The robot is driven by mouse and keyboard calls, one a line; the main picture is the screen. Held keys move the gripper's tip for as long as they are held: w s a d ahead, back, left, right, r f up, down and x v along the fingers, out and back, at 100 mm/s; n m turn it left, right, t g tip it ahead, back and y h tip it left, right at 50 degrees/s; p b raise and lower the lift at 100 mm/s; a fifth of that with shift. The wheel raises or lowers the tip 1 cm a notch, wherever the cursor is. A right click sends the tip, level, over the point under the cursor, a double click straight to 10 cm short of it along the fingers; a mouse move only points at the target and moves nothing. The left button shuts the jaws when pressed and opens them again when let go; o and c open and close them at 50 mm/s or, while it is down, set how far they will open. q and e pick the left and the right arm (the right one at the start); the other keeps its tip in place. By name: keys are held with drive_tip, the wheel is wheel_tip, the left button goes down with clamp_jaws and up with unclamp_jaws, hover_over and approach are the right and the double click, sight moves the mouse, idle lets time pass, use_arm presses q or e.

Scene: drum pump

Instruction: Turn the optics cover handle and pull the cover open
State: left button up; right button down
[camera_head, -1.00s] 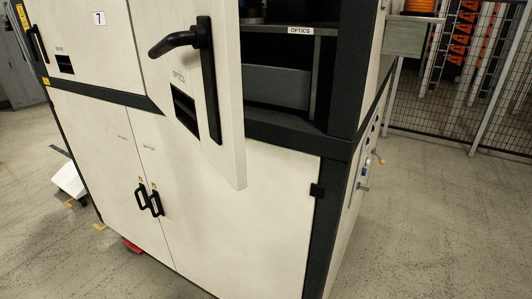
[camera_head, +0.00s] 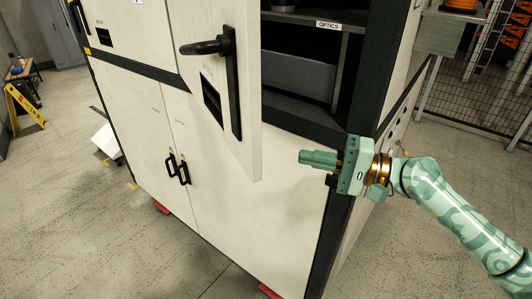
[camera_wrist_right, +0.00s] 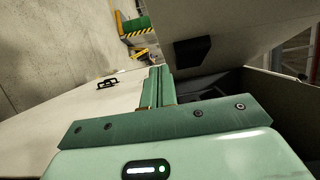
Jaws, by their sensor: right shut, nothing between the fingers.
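The white optics cover (camera_head: 222,110) stands swung open on the upper part of the cabinet. Its black handle (camera_head: 212,46) is on the cover's outer face, with the lever pointing left from a long black plate. Behind the cover, the dark optics compartment (camera_head: 300,75) is exposed. My right gripper (camera_head: 305,158) is shut and empty, in front of the cabinet's right corner and to the right of the cover's lower edge, apart from the handle. In the right wrist view its closed fingers (camera_wrist_right: 157,87) point toward the cabinet front. My left gripper is not in view.
Lower cabinet doors (camera_head: 215,170) with black pull handles (camera_head: 178,169) lie below the cover. A mesh fence (camera_head: 480,95) stands at the right. A yellow floor sign (camera_head: 24,106) stands far left. The floor in front is clear.

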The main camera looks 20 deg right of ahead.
drive_tip(key=w+a+p, duration=0.2)
drive_tip(key=a+p, duration=0.2)
drive_tip(key=a, duration=0.5)
drive_tip(key=shift+w, duration=0.3)
